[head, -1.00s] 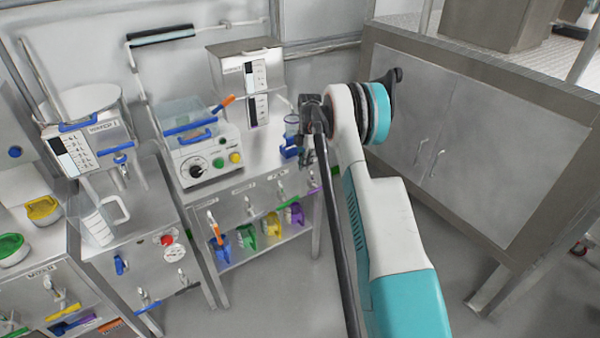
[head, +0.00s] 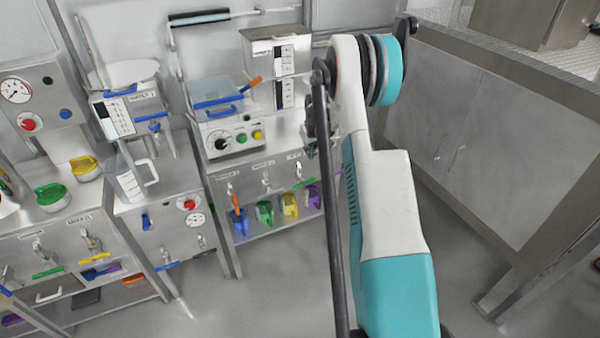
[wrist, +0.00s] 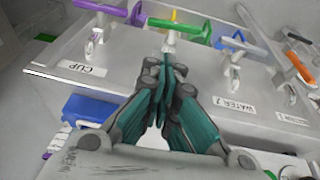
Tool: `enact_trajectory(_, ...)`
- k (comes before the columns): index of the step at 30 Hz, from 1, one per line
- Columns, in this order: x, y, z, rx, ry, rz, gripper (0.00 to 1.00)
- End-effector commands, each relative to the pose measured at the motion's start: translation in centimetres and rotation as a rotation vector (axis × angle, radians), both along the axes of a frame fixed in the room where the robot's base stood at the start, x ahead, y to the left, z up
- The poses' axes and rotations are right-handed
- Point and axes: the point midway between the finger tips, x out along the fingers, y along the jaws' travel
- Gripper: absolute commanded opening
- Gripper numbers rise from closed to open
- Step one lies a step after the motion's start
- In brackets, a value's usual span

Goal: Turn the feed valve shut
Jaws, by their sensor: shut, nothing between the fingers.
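No part is legibly marked as the feed valve. A blue handle (head: 152,117) shows below the hopper at the left in the head view; I cannot tell if it is that valve. My gripper (wrist: 168,62) is shut and empty in the wrist view. In the head view my gripper (head: 312,148) is small and partly hidden by my arm, near the right end of the middle bench. It is well to the right of the blue handle.
A control box (head: 228,138) with a dial and buttons stands on the middle bench. A clear jug (head: 130,180) stands on the left bench. A red knob (head: 189,204) is on the panel below. Grey cabinets (head: 450,130) stand at right. Grey floor (head: 255,290) is clear in front.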

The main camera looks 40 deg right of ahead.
Motion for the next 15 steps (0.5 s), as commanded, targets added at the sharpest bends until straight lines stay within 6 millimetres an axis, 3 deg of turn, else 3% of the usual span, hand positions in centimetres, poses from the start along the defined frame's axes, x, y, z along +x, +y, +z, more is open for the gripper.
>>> enact_trajectory(5,0.4,-0.2,-1.6,0.002,-0.002,-0.011,0.0)
enact_trajectory(15,2.1,-1.1,-8.0,0.002,-0.002,-0.008,0.0)
